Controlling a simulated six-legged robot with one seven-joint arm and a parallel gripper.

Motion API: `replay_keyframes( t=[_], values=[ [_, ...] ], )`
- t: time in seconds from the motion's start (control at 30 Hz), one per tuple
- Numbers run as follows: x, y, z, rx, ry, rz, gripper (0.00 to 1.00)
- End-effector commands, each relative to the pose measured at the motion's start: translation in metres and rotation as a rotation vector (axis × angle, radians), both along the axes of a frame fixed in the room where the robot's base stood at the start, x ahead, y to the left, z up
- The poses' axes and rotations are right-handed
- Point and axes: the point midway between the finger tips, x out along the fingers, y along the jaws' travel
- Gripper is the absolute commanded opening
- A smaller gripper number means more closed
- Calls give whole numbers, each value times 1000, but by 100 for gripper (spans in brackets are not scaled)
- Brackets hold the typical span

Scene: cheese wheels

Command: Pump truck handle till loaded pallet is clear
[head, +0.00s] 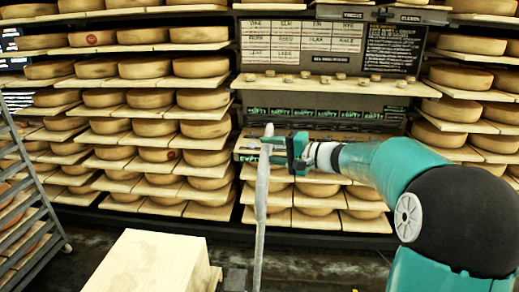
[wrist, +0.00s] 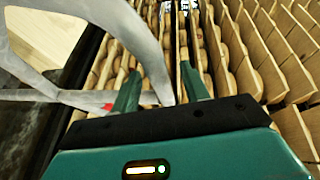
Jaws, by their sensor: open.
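The truck handle (head: 261,205) is a light grey bar standing nearly upright in the middle of the head view. In the wrist view the handle (wrist: 145,40) is a grey loop that fills the upper left. My gripper (head: 276,150) is at the handle's upper part. Its fingers (wrist: 160,72) are apart, with one grey handle bar running between them. I cannot tell whether either finger touches it. A pale wooden block (head: 150,262) is at the bottom of the head view. Whether it belongs to the loaded pallet is unclear, and the pallet's underside is hidden.
Shelves of cheese wheels (head: 203,98) line the back wall. A metal rack (head: 28,200) is at the left edge. Dark floor shows between the block and the shelves.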

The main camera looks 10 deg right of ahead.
Motion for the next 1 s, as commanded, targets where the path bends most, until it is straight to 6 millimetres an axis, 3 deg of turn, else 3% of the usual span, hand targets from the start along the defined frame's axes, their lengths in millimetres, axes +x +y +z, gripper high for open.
replay_keyframes(
  t=[0.2, 0.57, 0.8, 1.0],
  values=[
    [22, 24, -5, 1, 2, 1, 45],
    [27, 29, -5, 1, 1, -1, 45],
    [27, 29, -6, 0, 2, -1, 0],
    [27, 29, -6, 1, 2, 0, 0]
  ],
)
